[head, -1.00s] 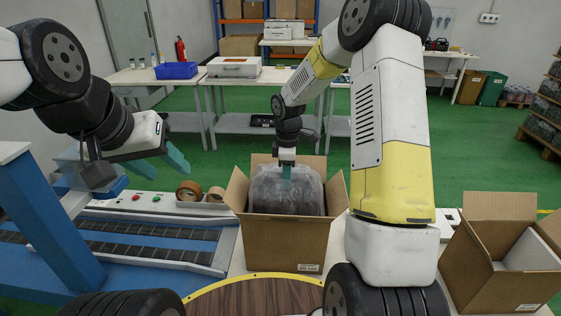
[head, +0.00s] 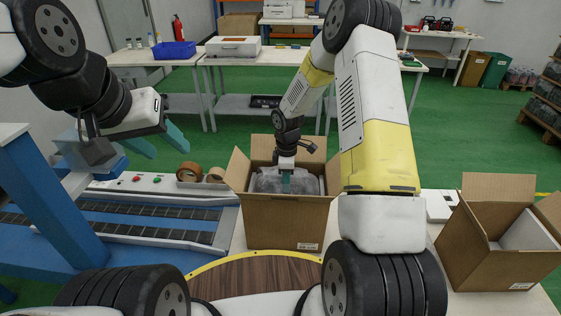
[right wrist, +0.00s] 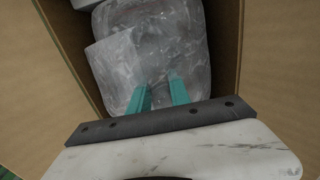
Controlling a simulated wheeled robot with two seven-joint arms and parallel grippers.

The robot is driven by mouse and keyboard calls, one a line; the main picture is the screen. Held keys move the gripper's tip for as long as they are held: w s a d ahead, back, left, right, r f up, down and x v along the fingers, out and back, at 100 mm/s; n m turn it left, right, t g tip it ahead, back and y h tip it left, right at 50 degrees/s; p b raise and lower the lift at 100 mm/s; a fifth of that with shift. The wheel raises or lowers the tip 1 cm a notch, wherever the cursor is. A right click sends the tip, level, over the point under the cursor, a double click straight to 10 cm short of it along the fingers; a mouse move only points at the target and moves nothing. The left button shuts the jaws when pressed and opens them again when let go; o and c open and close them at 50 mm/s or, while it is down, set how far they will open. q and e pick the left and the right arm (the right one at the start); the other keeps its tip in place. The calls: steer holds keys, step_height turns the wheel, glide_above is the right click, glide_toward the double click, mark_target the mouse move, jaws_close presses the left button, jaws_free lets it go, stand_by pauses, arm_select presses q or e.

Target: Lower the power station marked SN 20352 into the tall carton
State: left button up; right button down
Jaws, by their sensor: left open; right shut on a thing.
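The power station (head: 267,183) is wrapped in clear, crinkled plastic and sits mostly inside the tall carton (head: 284,222); only its top shows at the opening. No SN marking is readable. My right gripper (head: 286,184) is shut on the top of the wrapped power station from above. In the right wrist view its teal fingers (right wrist: 158,95) press into the plastic of the power station (right wrist: 150,45), with carton walls (right wrist: 223,50) on both sides. Whether it touches the carton floor is hidden. My left gripper (head: 160,141) is open and empty, above the conveyor at the left.
A second open carton (head: 490,262) with a white insert stands at the right. Tape rolls (head: 190,172) and a blue conveyor (head: 150,232) lie left of the tall carton. A round wooden board (head: 262,281) is in front. Benches (head: 225,58) stand behind.

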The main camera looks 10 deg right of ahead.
steer(key=shift+w+f, duration=0.1)
steer(key=shift+f, duration=2.6)
steer(key=c, duration=1.3)
jaws_free()
steer(key=shift+o, duration=0.9)
step_height(320, 180, up, 10)
steer(key=shift+r, duration=0.1)
step_height(320, 180, up, 12)
steer(key=shift+f, duration=0.2)
